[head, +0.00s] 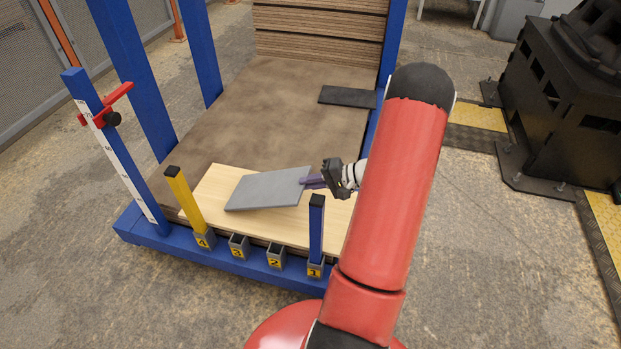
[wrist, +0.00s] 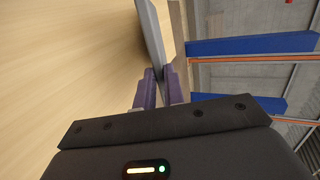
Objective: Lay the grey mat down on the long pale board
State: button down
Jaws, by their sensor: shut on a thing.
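The grey mat (head: 268,190) is a flat rectangular slab in the middle of the head view, over the long pale board (head: 213,180). My gripper (head: 312,182) is shut on the right end of the mat. The wrist view shows the mat (wrist: 150,32) edge-on between the purple fingers (wrist: 159,82), with the pale board (wrist: 70,70) filling the left side. The mat looks slightly tilted in the head view. I cannot tell whether its far edge touches the board. The board's right part is hidden behind my arm.
A blue rack frame surrounds a brown platform (head: 270,115). A dark mat (head: 347,97) lies farther back. A yellow post (head: 184,205) and a short blue post (head: 316,230) stand along the front rail with numbered sockets. A measuring post with a red slider (head: 112,100) stands at left.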

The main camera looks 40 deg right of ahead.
jog(key=shift+f, duration=0.35)
dwell(0.4)
jog(key=c, duration=1.4)
grip_release()
jog(key=shift+o, duration=0.2)
jog(key=shift+s+d+r+g+h+p, duration=0.15)
jog(key=shift+g+h+p, duration=0.45)
jog(key=shift+g+h, duration=0.3)
jog(key=shift+s+r+g+h+p, duration=0.15)
jog(key=shift+g+h+p, duration=0.45)
jog(key=shift+g+h, duration=0.3)
jog(key=shift+d+r+g+h+p, duration=0.1)
jog(key=shift+r+g+h+p, duration=0.05)
jog(key=shift+g+h+p, duration=0.6)
